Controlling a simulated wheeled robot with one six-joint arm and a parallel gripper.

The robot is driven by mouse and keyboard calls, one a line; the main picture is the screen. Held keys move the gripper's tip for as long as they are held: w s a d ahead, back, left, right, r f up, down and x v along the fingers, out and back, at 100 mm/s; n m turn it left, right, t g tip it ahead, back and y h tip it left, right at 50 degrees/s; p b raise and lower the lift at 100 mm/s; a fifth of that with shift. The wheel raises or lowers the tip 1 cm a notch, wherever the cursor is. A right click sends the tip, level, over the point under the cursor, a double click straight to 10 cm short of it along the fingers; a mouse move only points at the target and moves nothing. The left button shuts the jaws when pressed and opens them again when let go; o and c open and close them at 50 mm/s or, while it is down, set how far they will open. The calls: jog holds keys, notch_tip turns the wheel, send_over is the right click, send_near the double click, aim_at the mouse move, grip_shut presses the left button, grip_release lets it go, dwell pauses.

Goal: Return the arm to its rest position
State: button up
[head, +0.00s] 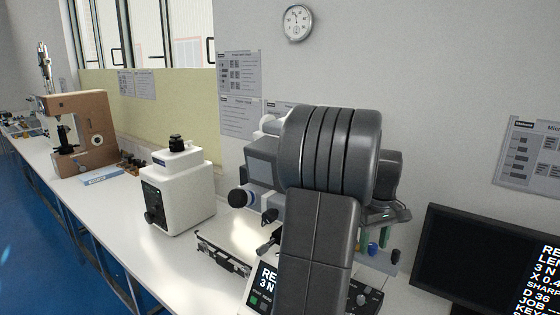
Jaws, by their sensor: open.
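My arm (322,235) fills the middle right of the head view. Its dark grey link rises from the bottom edge to a thick ribbed joint (330,150). A further dark part of it shows behind the joint on the right. I cannot make out my gripper; the arm's own links cover the area behind them. Part of a grey and white tester (262,165) with knobs stands on the bench behind the arm, largely hidden by it. Whether the arm touches anything there cannot be told.
The white bench (130,225) runs to the far left. On it stand a white tester (178,190), a brown-framed tester (85,135), a dark low item (222,256) and, at right, a black monitor (470,262). Blue floor (40,240) is clear at left.

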jog(key=m+b, duration=0.1)
jog(key=m, duration=0.5)
jog(key=shift+b, duration=0.35)
jog(key=m+b, duration=0.2)
jog(key=m, duration=0.3)
jog(key=shift+m, duration=0.4)
